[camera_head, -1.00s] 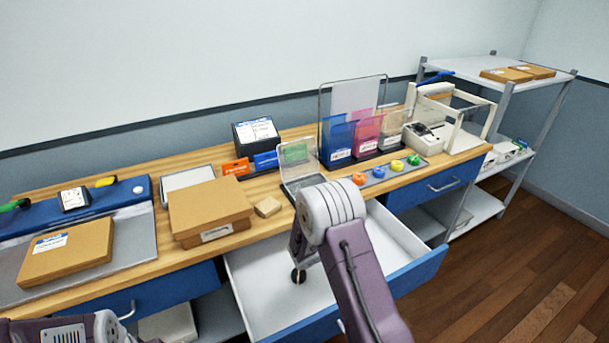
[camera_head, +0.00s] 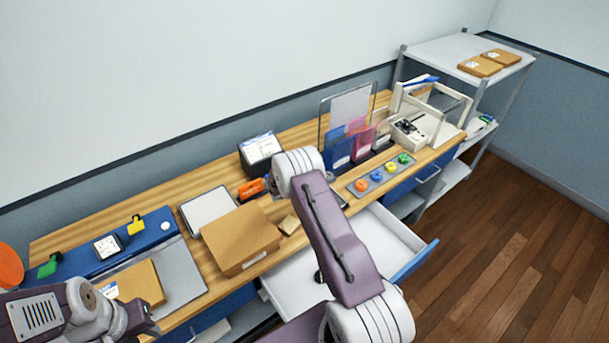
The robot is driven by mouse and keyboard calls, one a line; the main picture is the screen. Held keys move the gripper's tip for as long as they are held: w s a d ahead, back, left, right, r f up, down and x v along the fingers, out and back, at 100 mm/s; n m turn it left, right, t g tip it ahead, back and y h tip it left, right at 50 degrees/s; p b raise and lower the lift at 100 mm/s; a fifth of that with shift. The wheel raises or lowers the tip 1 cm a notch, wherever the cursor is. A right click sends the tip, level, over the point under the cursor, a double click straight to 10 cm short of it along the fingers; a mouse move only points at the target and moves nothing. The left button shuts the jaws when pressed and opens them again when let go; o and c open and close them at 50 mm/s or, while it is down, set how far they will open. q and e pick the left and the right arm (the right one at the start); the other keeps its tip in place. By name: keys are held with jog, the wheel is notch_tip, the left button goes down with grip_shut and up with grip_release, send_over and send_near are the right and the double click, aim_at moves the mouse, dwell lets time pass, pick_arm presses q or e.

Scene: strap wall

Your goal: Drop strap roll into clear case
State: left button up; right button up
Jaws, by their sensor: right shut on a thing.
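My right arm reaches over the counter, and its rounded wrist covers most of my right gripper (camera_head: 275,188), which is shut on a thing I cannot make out. The clear case is almost wholly hidden behind this arm; only what looks like its dark edge (camera_head: 342,199) shows to the right of the wrist. Orange (camera_head: 361,185), blue (camera_head: 376,176), yellow (camera_head: 390,167) and green (camera_head: 403,159) round pieces sit on a grey strip. I cannot tell whether they are strap rolls. My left gripper (camera_head: 145,320) is low at the left; its opening is unclear.
A cardboard box (camera_head: 240,238) and a small tan block (camera_head: 289,224) lie left of the arm. An open white drawer (camera_head: 385,235) juts out below. Blue and pink holders (camera_head: 345,150) stand behind the grey strip. A large orange disc (camera_head: 10,266) shows at the left edge.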

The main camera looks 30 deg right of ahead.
jog(key=shift+w, duration=0.1)
jog(key=shift+s+d+f+b, duration=0.15)
jog(key=shift+s+f+b, duration=0.05)
jog(key=shift+f+b, duration=0.15)
jog(key=shift+s+f, duration=0.1)
jog(key=shift+f, duration=0.2)
notch_tip(320, 180, down, 5)
jog(key=b, duration=0.3)
jog(key=shift+r, duration=0.2)
jog(key=o, duration=1.4)
jog(key=shift+o, duration=0.2)
